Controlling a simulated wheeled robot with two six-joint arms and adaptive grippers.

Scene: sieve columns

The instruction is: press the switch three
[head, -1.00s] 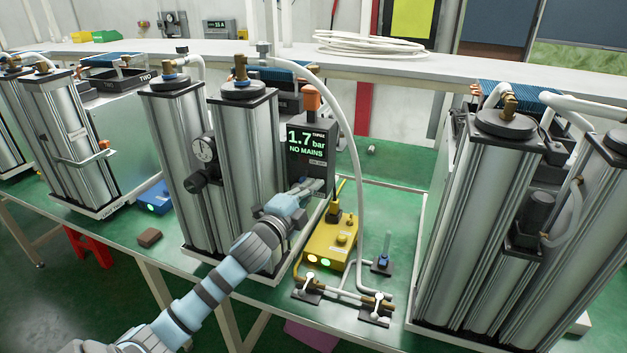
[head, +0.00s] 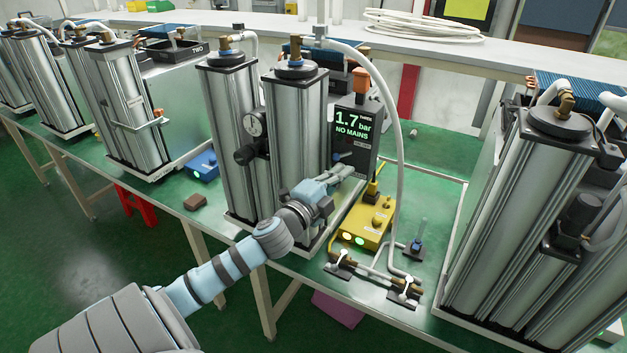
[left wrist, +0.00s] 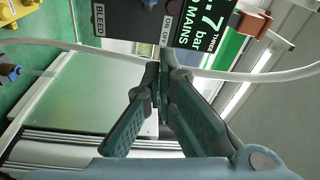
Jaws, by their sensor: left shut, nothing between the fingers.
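The control box marked THREE (head: 357,130) stands beside the tall silver columns; its green display reads 1.7 bar, NO MAINS. In the left wrist view the box's dark face (left wrist: 135,22) carries an ON/OFF label and a BLEED label. My left gripper (head: 347,171) is shut and empty, at the lower front of this box. In the left wrist view its fingertips (left wrist: 163,68) meet just below the ON/OFF label. They cover the spot under it, so the switch itself is hidden and I cannot tell whether they touch it. My right gripper is not in view.
A yellow box (head: 366,222) with lit lamps sits below the control box. A white hose (head: 400,165) arches close to its right side. Silver columns (head: 297,140) stand directly left. Brass valve fittings (head: 403,287) lie near the bench's front edge.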

